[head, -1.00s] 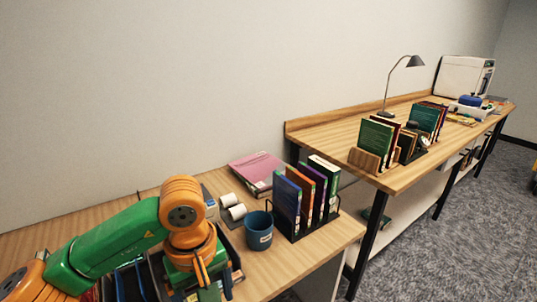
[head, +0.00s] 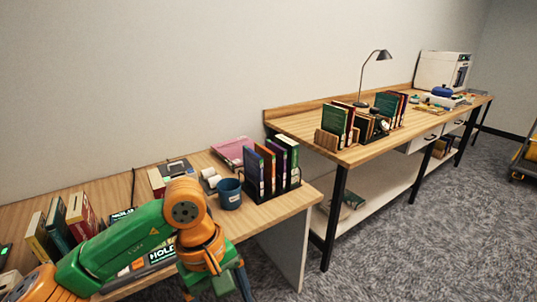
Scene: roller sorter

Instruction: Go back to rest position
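My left arm, green and orange, comes in from the lower left over the near desk (head: 262,214). Its wrist bends down near the desk's front edge. My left gripper (head: 222,288) is at the bottom edge of the head view and partly cut off, so its opening does not show. I see nothing clearly held in it. My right gripper is not in view.
The near desk holds a blue mug (head: 229,194), a rack of upright books (head: 270,170), a pink folder (head: 233,151) and more books (head: 82,216) at left. A longer table (head: 300,123) with a lamp (head: 373,72) stands beyond. Grey carpet (head: 420,230) is clear at right.

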